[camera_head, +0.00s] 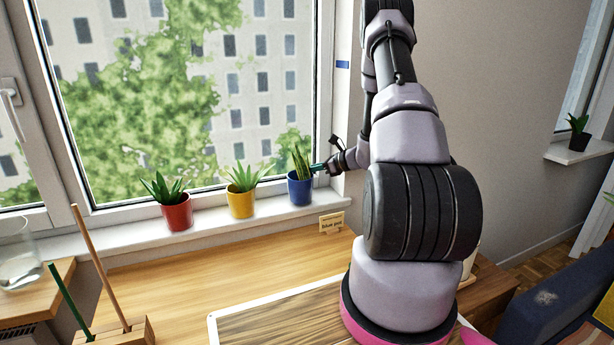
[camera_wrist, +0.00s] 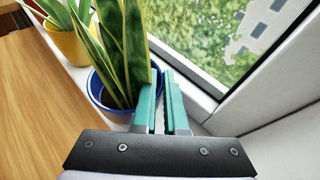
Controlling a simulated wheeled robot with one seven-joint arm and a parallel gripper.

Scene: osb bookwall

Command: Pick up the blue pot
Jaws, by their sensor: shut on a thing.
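The blue pot (camera_head: 299,190) holds a tall, upright spiky plant and stands on the white windowsill at the right end of a row of pots. My gripper (camera_head: 319,167) reaches it from the right, with its teal fingers at the pot's upper rim. In the wrist view the blue pot (camera_wrist: 101,92) is left of the fingers, and my gripper (camera_wrist: 165,92) has its two fingers close together, shut on the pot's near rim. Leaves and the left finger hide part of the rim there.
A yellow pot (camera_head: 240,202) and a red pot (camera_head: 177,212) stand to the left on the windowsill (camera_head: 210,222). The window pane is close behind. Upright sticks rise at the lower left.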

